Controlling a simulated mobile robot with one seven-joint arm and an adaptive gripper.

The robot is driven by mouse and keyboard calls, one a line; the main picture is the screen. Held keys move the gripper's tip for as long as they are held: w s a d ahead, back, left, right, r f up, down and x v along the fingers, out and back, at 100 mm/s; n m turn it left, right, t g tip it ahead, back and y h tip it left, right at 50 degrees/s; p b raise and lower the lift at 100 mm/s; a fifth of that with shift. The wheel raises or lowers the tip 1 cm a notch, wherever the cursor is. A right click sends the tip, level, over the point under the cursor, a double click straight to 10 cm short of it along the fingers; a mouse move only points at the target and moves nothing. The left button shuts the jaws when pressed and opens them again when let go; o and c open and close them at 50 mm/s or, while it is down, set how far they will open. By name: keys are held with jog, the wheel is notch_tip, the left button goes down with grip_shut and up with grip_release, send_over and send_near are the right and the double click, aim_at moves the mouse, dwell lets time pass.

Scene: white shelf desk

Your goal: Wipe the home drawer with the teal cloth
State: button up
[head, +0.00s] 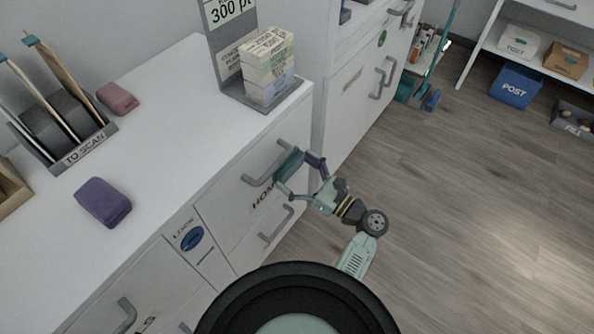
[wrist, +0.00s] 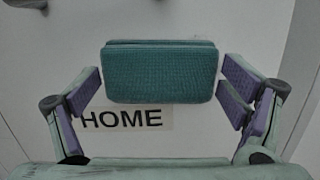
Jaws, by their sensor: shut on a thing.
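The teal cloth (wrist: 160,72) is a folded, padded block held between the two fingers of my gripper (wrist: 160,80). In the wrist view it is in front of the white home drawer (wrist: 190,150), just above the HOME label (wrist: 125,118). In the head view my gripper (head: 305,170) is at the drawer front, with the cloth (head: 289,163) close to the drawer's grey handle (head: 258,178). The drawer looks shut. I cannot tell whether the cloth touches the drawer face.
On the desk top (head: 150,190) are a purple block (head: 103,202), a pink block (head: 117,98), a TO SCAN rack (head: 70,140) and a stand with stacked boxes (head: 268,65). A LOCK panel (head: 190,237) is left of the drawer. The floor (head: 450,210) to the right is clear.

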aim_at(302, 162)
jog(key=shift+p+x, duration=0.3)
jog(key=shift+x, duration=0.5)
jog(key=shift+d+f, duration=0.1)
jog(key=shift+f, duration=0.05)
jog(key=shift+w+d, duration=0.5)
jog(key=shift+w, duration=0.15)
jog(key=shift+w+d, duration=0.5)
jog(key=shift+w, duration=0.15)
jog(key=shift+w+d, duration=0.6)
jog(key=shift+w, duration=0.25)
jog(key=shift+w+d, duration=0.6)
jog(key=shift+w, duration=0.3)
jog(key=shift+w+d, duration=0.6)
jog(key=shift+w, duration=0.4)
jog(key=shift+a+p, duration=0.1)
jog(key=shift+p, duration=0.2)
